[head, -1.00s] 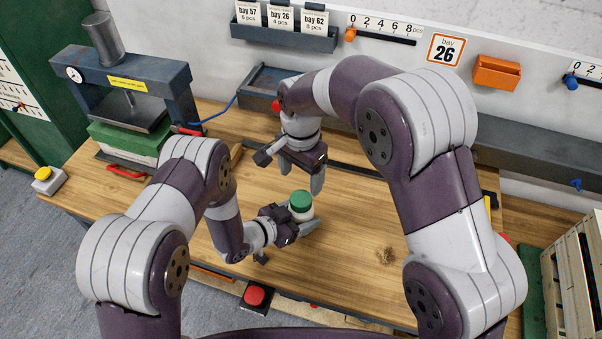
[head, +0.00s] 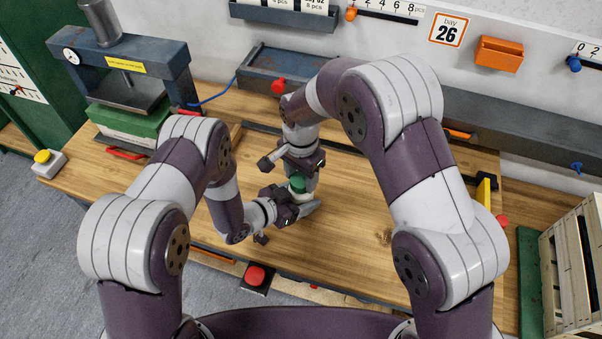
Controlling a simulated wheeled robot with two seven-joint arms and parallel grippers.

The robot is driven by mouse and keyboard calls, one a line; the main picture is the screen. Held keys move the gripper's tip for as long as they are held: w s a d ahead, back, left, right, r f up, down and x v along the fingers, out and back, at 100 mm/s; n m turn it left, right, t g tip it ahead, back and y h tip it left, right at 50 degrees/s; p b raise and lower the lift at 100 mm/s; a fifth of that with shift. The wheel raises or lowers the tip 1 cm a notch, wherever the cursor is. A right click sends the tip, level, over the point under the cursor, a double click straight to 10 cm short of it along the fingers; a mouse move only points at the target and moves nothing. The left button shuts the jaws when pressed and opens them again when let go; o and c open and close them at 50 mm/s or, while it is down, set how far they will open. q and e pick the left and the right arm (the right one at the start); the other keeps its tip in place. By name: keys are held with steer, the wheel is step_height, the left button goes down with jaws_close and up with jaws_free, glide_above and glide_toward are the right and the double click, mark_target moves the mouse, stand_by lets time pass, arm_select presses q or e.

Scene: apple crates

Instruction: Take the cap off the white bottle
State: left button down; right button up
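The white bottle (head: 301,199) stands upright near the middle of the bench, with its green cap (head: 298,185) on top. My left gripper (head: 303,206) reaches in from the left and is shut on the bottle's body, one finger showing along the near side. My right gripper (head: 303,181) points down from above, its fingers at the height of the cap. One finger shows beside the cap on the right; the other is mostly hidden, so I cannot tell whether they touch or grip the cap.
A press (head: 125,75) with a green block stands at the back left. A grey rail (head: 460,125) runs along the back of the bench. A red button (head: 255,276) is at the front edge and a wooden crate (head: 568,262) at the right. The bench right of the bottle is clear.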

steer(key=n, duration=0.6)
steer(key=shift+n, duration=0.4)
